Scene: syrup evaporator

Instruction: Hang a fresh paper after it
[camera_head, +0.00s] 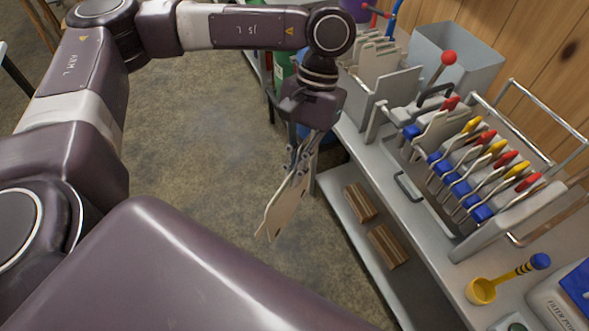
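My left gripper (299,165) hangs pointing down over the floor, left of the bench. It is shut on a flat, cream-coloured paper (284,210), which hangs tilted below the fingers. More pale papers (380,58) stand upright in a grey holder (391,91) at the back of the bench. A metal rack (499,221) to the right holds several plates with blue, red and yellow handles (470,165). A pale sheet (440,132) stands at the rack's far end. My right gripper is out of view.
A grey bin (455,55) stands behind the rack by the wooden wall. A yellow scoop (482,290) and a white box with blue on top (565,300) lie near the front. A lower shelf holds two brown blocks (388,245). Open floor lies left of the bench.

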